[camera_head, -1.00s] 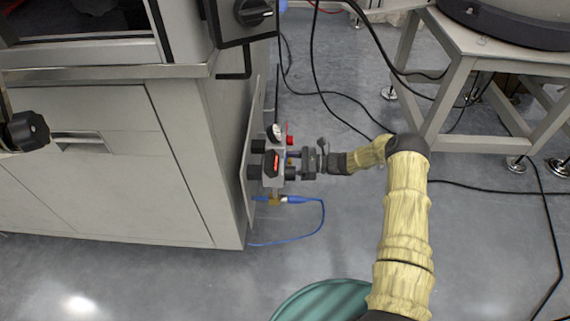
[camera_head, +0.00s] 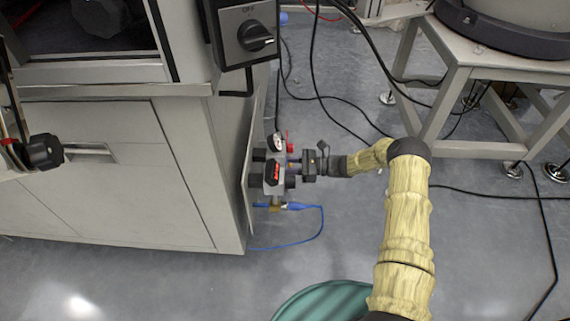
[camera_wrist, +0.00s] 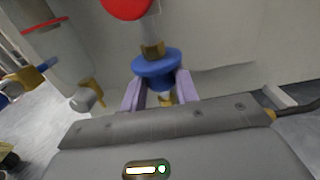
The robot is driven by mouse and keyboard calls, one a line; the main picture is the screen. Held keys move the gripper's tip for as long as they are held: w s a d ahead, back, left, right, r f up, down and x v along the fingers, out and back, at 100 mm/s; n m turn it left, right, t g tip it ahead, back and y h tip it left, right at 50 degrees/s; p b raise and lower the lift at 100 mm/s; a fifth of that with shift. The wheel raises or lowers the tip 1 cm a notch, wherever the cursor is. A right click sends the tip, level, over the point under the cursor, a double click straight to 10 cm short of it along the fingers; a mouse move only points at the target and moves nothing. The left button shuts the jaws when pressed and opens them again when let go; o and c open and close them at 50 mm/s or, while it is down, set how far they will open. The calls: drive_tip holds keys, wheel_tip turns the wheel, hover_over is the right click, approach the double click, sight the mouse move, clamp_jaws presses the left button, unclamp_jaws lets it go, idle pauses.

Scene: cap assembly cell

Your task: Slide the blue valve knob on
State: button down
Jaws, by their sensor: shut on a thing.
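The blue valve knob (camera_wrist: 157,73) shows in the wrist view as a round flanged piece between the two pale purple fingers of my gripper (camera_wrist: 160,90). My gripper is shut on it. A brass fitting (camera_wrist: 152,48) lies directly beyond the knob, in line with it. I cannot tell whether the knob touches the fitting or is around it. In the head view my gripper (camera_head: 297,162) points left at the valve assembly on the cabinet's side panel. The knob is too small and covered to make out clearly there.
The assembly carries a round gauge (camera_head: 275,143), a dark block with a red label (camera_head: 273,173) and a blue hose (camera_head: 322,222) below. A red part (camera_wrist: 125,7) sits above the fitting. The grey cabinet (camera_head: 160,185) stands left. Cables cross the floor behind my arm.

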drive_tip(key=shift+r, duration=0.15)
drive_tip(key=c, duration=1.1)
unclamp_jaws()
drive_tip(key=shift+o, duration=0.2)
drive_tip(key=d+p, duration=0.5)
drive_tip(key=d, duration=1.2)
drive_tip(key=shift+s+d+p, duration=0.2)
drive_tip(key=shift+s+p, duration=0.1)
